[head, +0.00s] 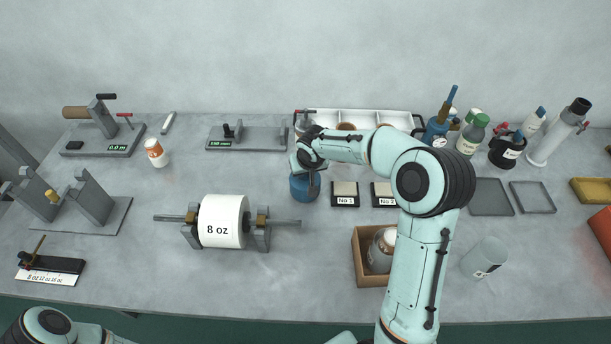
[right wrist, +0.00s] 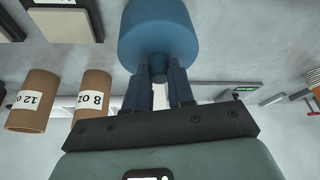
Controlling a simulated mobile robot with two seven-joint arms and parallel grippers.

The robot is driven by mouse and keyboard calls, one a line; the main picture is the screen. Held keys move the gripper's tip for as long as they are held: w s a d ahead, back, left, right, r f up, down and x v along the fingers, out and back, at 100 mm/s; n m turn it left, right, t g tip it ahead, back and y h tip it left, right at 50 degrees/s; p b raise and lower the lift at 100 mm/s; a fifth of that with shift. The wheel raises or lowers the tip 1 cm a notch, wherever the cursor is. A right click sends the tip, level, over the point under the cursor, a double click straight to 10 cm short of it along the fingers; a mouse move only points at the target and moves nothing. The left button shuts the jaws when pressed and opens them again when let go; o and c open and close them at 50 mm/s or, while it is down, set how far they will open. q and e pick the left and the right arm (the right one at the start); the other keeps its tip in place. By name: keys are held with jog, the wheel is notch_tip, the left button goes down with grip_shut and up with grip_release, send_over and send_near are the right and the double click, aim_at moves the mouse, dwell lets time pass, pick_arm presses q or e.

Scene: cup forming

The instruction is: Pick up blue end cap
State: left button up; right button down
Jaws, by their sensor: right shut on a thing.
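The blue end cap (head: 304,187) is a short blue cylinder near the middle of the table, left of the plate marked No 1. In the right wrist view the blue end cap (right wrist: 158,35) fills the top centre, with a narrow stem towards the gripper. My right gripper (right wrist: 159,78) is shut on that stem. In the head view my right gripper (head: 311,172) is over the cap and partly hidden by my wrist. I cannot tell whether the cap touches the table. My left gripper is out of view; only part of my left arm shows at bottom left.
A roll marked 8 oz (head: 222,221) sits on a stand to the left. Plates No 1 (head: 345,201) and No 2 (head: 383,202) lie right of the cap. A white tray (head: 400,117) is behind. A brown box (head: 359,262) stands in front. Brown tubes (right wrist: 91,95) show in the wrist view.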

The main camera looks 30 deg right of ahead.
notch_tip(320, 180, up, 18)
jog(key=shift+f, duration=0.1)
jog(key=shift+a, duration=0.1)
dwell(0.8)
